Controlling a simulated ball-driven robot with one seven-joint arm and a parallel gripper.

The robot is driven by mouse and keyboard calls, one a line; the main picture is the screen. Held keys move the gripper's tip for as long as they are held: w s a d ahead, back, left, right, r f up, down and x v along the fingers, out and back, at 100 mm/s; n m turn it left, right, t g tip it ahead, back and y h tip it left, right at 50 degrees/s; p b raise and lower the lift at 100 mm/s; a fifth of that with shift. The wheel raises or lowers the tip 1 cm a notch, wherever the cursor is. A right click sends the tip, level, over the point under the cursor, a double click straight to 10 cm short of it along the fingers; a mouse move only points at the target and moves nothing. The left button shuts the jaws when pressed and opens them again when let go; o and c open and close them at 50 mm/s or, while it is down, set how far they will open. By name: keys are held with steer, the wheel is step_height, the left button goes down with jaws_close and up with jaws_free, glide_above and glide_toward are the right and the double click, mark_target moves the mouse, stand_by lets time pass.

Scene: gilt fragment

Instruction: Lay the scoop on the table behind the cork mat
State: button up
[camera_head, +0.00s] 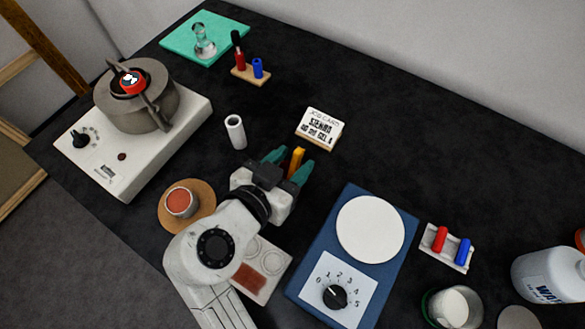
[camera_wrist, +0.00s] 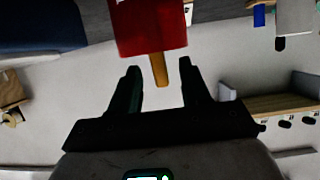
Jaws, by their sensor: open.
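My gripper (camera_head: 290,161) is open above the middle of the dark table, its two green fingers spread. A yellow-orange bar (camera_head: 297,160) shows between the fingers and may be the scoop's handle. In the wrist view, a similar orange bar (camera_wrist: 160,72) extends from a red block-like shape (camera_wrist: 148,28) into the gap between the fingertips (camera_wrist: 160,85). I cannot tell whether the red shape is part of the scoop. The round cork mat (camera_head: 166,218) lies left of my gripper, with a small cup of orange-red content (camera_head: 180,203) on it.
A hot plate (camera_head: 118,175) with a grey pot (camera_head: 140,103) stands at left. A blue dial device (camera_head: 395,262) with a white disc is at right. The dark table beyond the card is clear.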

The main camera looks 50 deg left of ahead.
steer(key=shift+w+f, duration=0.1)
steer(key=shift+w, duration=0.1)
steer(key=shift+c, duration=0.5)
jaws_close()
